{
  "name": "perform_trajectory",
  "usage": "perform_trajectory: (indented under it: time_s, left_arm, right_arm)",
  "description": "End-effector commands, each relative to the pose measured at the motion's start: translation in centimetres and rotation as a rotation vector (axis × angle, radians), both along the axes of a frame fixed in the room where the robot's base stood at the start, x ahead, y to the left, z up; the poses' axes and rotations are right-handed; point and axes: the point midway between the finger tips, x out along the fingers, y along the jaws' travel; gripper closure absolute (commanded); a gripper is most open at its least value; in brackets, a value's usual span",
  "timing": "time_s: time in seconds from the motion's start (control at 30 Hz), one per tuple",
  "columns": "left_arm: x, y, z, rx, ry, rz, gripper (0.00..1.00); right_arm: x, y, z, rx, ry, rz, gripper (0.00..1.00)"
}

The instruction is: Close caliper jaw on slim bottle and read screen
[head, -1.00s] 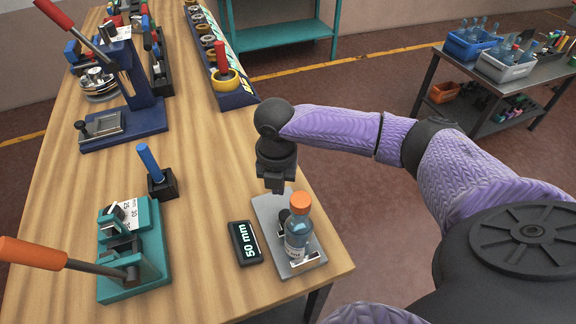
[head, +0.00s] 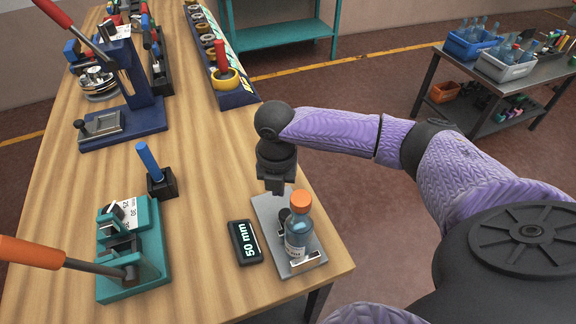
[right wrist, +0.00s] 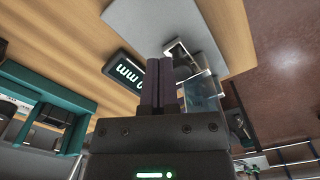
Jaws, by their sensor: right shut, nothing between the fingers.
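A slim clear bottle (head: 299,232) with bluish contents and an orange cap stands upright on the grey caliper plate (head: 267,211). A bright metal jaw (head: 305,262) is at its near side and a dark part (head: 284,215) at its far side; I cannot tell whether both touch it. The black screen (head: 246,242) beside the plate reads "50 mm". My right gripper (head: 275,188) is shut and empty, pointing down just beyond the bottle over the plate's far end. Its fingers (right wrist: 160,85) show together in the right wrist view, with the bottle (right wrist: 202,92) partly hidden beside them. My left gripper is out of view.
A teal fixture (head: 135,255) with an orange-handled lever stands at the left front. A blue-handled stamp (head: 156,172) and a blue press (head: 135,90) stand farther back. A rack of rings (head: 222,80) lines the right edge. Bare wood lies between stamp and screen.

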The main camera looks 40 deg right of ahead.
Motion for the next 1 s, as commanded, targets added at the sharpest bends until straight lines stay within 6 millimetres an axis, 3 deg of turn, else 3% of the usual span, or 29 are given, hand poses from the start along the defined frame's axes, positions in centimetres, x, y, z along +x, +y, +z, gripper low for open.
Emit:
perform_trajectory:
  time_s: [0.7,1.0]
  left_arm:
    - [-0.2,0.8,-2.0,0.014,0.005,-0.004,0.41]
    - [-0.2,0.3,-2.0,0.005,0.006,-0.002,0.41]
  right_arm:
    - [0.0,0.0,-4.1,0.0,0.0,0.0,1.0]
    - [0.0,0.0,-4.1,-0.001,-0.001,0.0,1.0]
